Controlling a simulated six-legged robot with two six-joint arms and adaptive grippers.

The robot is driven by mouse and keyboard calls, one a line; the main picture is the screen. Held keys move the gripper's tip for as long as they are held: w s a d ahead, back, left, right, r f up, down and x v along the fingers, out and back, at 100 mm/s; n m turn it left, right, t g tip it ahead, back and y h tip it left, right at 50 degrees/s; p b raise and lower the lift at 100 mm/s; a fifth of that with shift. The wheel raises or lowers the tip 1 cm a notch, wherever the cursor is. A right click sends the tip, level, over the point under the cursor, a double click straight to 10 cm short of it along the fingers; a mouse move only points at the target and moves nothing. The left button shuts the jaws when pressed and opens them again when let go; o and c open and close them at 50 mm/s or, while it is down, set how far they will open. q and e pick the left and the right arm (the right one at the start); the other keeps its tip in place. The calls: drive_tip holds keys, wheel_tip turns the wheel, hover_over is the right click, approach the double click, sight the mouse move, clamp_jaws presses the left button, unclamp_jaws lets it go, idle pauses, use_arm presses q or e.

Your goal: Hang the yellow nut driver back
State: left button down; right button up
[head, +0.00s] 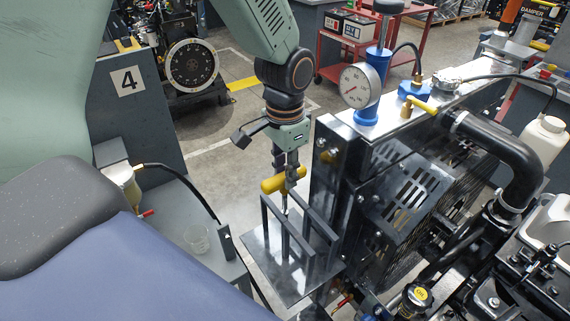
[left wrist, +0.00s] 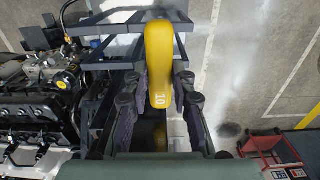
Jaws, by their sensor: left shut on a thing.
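The yellow nut driver (head: 272,185) has a T-shaped handle and a thin bright shaft pointing down. My left gripper (head: 287,168) is shut on its handle from above. In the left wrist view the handle (left wrist: 160,60), marked 10, lies between the fingers of my left gripper (left wrist: 160,105). The dark rack (head: 306,246), with upright frames on a flat plate, stands right below. The shaft reaches down to about the top bars of the rack; I cannot tell whether it is between them. The rack also shows in the left wrist view (left wrist: 108,30). My right gripper is out of view.
The engine radiator block (head: 385,200) stands close to the right of the rack. A pressure gauge (head: 360,86) rises above it. A grey bench (head: 180,205) with a clear cup (head: 197,240) is at the left. A red cart (head: 405,35) stands farther back.

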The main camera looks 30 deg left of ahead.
use_arm(q)
drive_tip(key=shift+w+f+b, duration=0.25)
drive_tip(key=shift+f+b, duration=0.2)
drive_tip(key=shift+f, duration=0.8)
drive_tip(key=shift+s+f+b, duration=0.15)
drive_tip(key=shift+f+b, duration=0.2)
drive_tip(key=shift+f, duration=0.55)
drive_tip(key=shift+f, duration=0.15)
drive_tip(key=shift+a+f, duration=0.1)
drive_tip(key=shift+f, duration=0.3)
drive_tip(key=c, duration=1)
unclamp_jaws()
drive_tip(key=shift+c, duration=0.2)
